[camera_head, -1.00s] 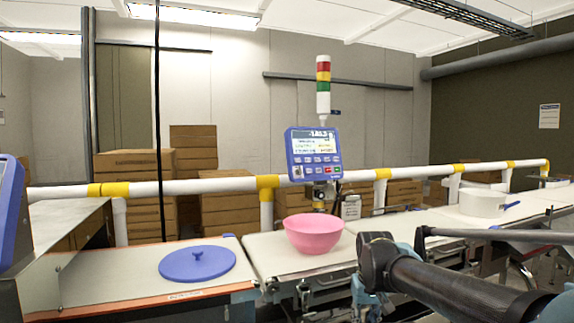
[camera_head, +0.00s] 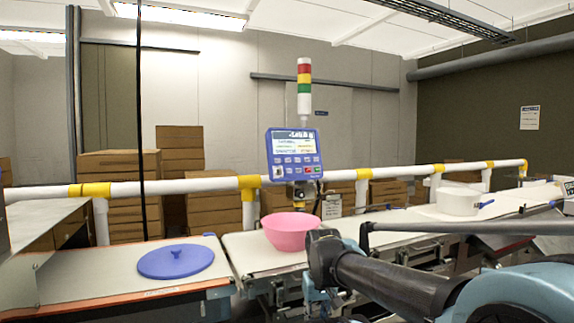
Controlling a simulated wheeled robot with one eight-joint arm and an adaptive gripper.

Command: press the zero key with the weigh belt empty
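The blue weigher terminal (camera_head: 293,154) stands on a post behind the belts, with a lit screen and rows of keys below it. A red key and a green key show at the lower right of its keypad; the key labels are too small to read. The weigh belt (camera_head: 245,250) is a pale belt in the middle. A pink bowl (camera_head: 289,232) sits on it, so the belt is not empty. My dark arm reaches in from the lower right, in front of the belt and below the terminal. My gripper's fingers cannot be made out.
A blue lid (camera_head: 176,261) lies on the left belt. A white pot (camera_head: 457,201) with a blue handle stands on the right belt. A white and yellow rail (camera_head: 215,184) runs behind the belts. A signal tower (camera_head: 304,88) rises above the terminal. Cartons (camera_head: 120,163) are stacked behind.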

